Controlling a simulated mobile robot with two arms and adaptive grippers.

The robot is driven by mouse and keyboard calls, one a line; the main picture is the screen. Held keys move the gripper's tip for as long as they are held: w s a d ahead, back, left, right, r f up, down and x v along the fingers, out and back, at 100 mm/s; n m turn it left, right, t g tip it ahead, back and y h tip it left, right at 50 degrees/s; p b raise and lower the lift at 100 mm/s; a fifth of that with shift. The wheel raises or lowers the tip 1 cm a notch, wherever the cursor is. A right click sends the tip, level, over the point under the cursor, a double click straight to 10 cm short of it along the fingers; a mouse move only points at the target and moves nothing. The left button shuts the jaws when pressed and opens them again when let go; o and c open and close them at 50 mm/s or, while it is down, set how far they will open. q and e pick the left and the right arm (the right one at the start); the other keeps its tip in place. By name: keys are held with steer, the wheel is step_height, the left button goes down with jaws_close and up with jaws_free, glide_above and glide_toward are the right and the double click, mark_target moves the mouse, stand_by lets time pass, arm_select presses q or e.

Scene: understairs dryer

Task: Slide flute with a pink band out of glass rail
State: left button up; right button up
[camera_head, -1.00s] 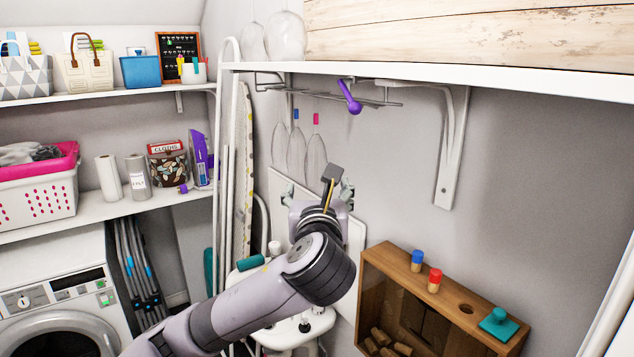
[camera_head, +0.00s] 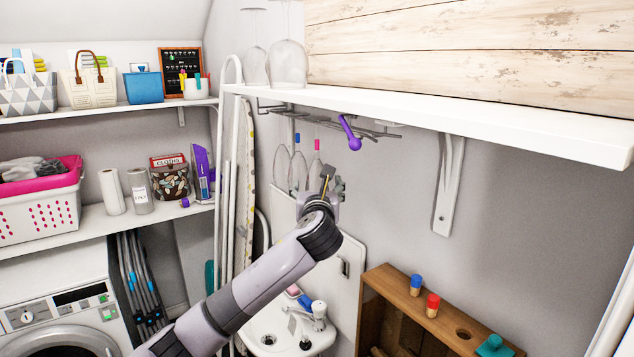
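The flute with a pink band (camera_head: 317,145) hangs upside down from the wire glass rail (camera_head: 375,131) under the white shelf. Its bowl is at the bottom, partly hidden by my gripper. A flute with a blue band (camera_head: 297,139) hangs to its left, and another flute (camera_head: 281,166) hangs further left. My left gripper (camera_head: 329,181) is raised at the pink-banded flute's bowl, overlapping its lower right side in the picture. I cannot tell whether it touches the glass or how far its fingers are apart. My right gripper is not in view.
A purple object (camera_head: 350,134) hangs at the rail's front. A shelf bracket (camera_head: 448,185) stands right of the rail. Two large glasses (camera_head: 288,64) stand on the shelf above. A wooden box (camera_head: 400,288) with blue and red stoppers and a small sink (camera_head: 276,327) are below.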

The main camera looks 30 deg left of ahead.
arm_select(q)
steer(key=shift+w+a, duration=0.25)
steer(key=shift+w, duration=0.15)
steer(key=shift+c, duration=0.6)
steer(key=c, duration=1.3)
steer(key=shift+o, duration=0.2)
steer(key=d+p, duration=0.1)
steer(key=s+d+p, duration=0.1)
steer(key=d, duration=0.1)
steer(key=s+d+p, duration=0.1)
steer(key=shift+d+r, duration=0.3)
steer(key=shift+d, duration=0.05)
steer(key=shift+s+d+p, duration=0.3)
steer(key=shift+d+p, duration=0.15)
steer(key=shift+d, duration=0.3)
steer(key=shift+s+d+p, duration=0.35)
steer(key=shift+d+p, duration=0.05)
steer(key=shift+d, duration=0.4)
steer(key=shift+s+d+p, duration=0.3)
steer(key=shift+d+p, duration=0.15)
steer(key=shift+d, duration=0.3)
